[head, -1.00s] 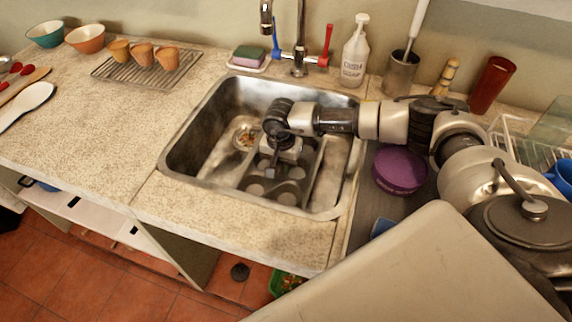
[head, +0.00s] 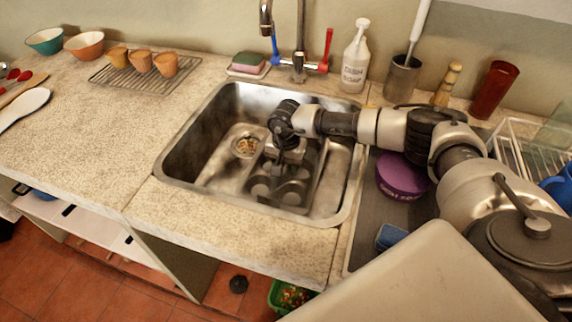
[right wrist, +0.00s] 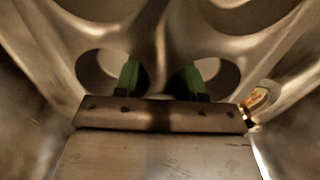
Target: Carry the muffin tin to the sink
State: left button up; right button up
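The grey metal muffin tin (head: 291,191) is inside the steel sink (head: 190,160), in its front right part. The tin's bottom edge is hard to make out, so I cannot tell whether it rests on the sink floor. My right gripper (head: 287,166) reaches down onto the tin from above. In the right wrist view its green-tipped fingers (right wrist: 160,80) go into two neighbouring cups and close on the web of the muffin tin (right wrist: 158,35) between them. My left gripper is not in view.
The faucet (head: 299,55) stands behind the sink, with a sponge (head: 248,62) and soap bottle (head: 355,60) nearby. A purple round container (head: 402,177) and blue sponge (head: 391,236) lie to the right. Three cups stand on a rack (head: 130,78). The left counter (head: 90,130) is mostly clear.

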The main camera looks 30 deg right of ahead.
aim_at(286, 165)
jog(key=shift+o, duration=0.6)
jog(key=shift+r, duration=0.15)
jog(key=shift+r, duration=0.2)
notch_tip(286, 165, up, 12)
jog(key=shift+f, duration=0.15)
